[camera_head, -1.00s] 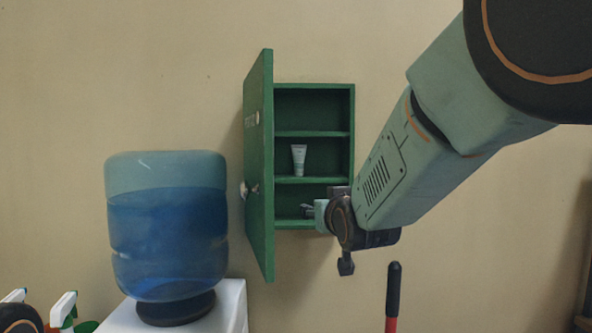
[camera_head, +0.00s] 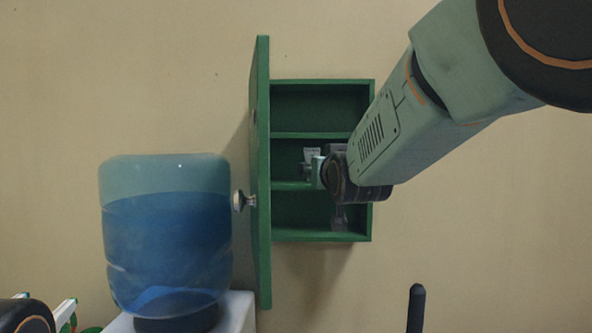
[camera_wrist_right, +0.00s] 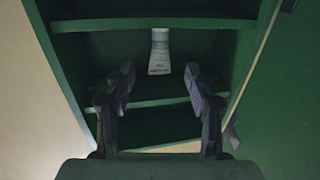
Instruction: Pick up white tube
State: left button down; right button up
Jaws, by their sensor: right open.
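The white tube (camera_head: 311,155) stands upright on the middle shelf of the open green cabinet (camera_head: 372,110). In the head view my right gripper (camera_head: 308,171) is in front of that shelf and hides the tube's lower part. In the right wrist view the tube (camera_wrist_right: 159,52) lies straight ahead, centred between the two fingers of the right gripper (camera_wrist_right: 160,76). The fingers are spread, and a gap shows between them and the tube on both sides. My left gripper is not in view.
The cabinet door (camera_head: 262,190) is swung open to the left, with a round knob (camera_head: 240,200). A blue water jug (camera_head: 165,235) stands left of it on a white stand (camera_head: 240,312). The top shelf space is empty.

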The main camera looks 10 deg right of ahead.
aim_at(309, 152)
jog(key=w, duration=0.2)
jog(key=w+p, duration=0.1)
jog(key=w, duration=0.1)
jog(key=w+p, duration=0.1)
jog(key=w, duration=0.1)
jog(key=shift+w+a+f, duration=0.1)
jog(key=shift+w+f, duration=0.1)
jog(key=shift+f, duration=0.2)
jog(key=shift+r, duration=0.3)
jog(key=shift+w, duration=0.15)
jog(key=shift+w+f, duration=0.45)
jog(key=shift+w, duration=0.35)
jog(key=shift+c, duration=0.7)
jog(key=shift+s+r, duration=0.35)
jog(key=shift+s, duration=0.25)
jog(key=c, duration=0.5)
jog(key=shift+c, duration=0.5)
jog(key=shift+w, duration=0.1)
jog(key=shift+c, duration=0.8)
jog(key=shift+w+f, duration=0.25)
jog(key=shift+f, duration=0.1)
jog(key=shift+c, duration=0.5)
jog(key=shift+s, duration=0.1)
jog(key=shift+s+r, duration=0.15)
